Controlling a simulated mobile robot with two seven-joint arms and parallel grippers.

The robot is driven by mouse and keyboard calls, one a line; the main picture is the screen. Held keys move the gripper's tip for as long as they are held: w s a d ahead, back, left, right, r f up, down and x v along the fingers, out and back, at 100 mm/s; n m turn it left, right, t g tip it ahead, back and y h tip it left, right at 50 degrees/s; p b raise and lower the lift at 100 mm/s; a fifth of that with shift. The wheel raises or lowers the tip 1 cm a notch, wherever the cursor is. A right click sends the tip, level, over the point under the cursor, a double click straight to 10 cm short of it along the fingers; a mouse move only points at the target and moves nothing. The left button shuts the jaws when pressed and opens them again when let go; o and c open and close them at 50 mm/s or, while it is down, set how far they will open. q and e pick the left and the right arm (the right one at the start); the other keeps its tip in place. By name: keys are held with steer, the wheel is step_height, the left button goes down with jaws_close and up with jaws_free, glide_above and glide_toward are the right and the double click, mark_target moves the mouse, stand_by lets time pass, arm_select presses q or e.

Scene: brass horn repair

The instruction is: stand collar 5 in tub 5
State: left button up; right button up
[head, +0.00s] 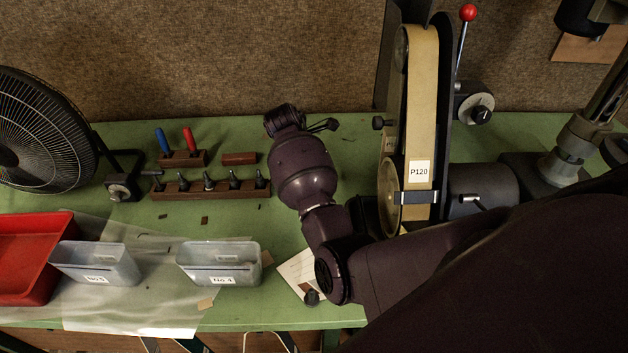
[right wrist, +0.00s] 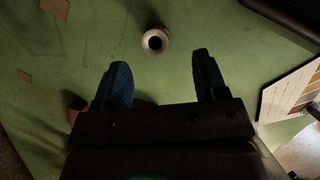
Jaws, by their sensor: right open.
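A small pale ring-shaped piece with a dark round hole (right wrist: 155,41) is on the green bench in the right wrist view. It looks like a collar, but no number on it can be read. My right gripper (right wrist: 160,62) is open, its two blue-padded fingers apart, with the ring just beyond the fingertips, roughly centred between them and not held. In the head view my right arm hides the ring and the fingers. A translucent tub (head: 115,266), its label apparently No.5, stands at the left, with no collar visible in it. My left gripper is not in view.
Tub No.4 (head: 243,270) stands right of tub 5, and a red bin (head: 22,260) is at the left. A wooden rack (head: 210,189) holds several dark bits. A fan (head: 40,130) and a belt sander (head: 420,110) flank the bench. A plastic sheet (head: 140,310) lies under the tubs.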

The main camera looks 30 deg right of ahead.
steer(key=shift+w+x, duration=0.2)
steer(key=shift+x, duration=1.75)
steer(key=shift+w+x, duration=0.2)
steer(key=shift+x, duration=1.8)
steer(key=shift+a, duration=0.1)
steer(key=shift+c, duration=0.3)
steer(key=c, duration=1.1)
step_height(320, 180, up, 20)
steer(key=shift+a+f, duration=0.1)
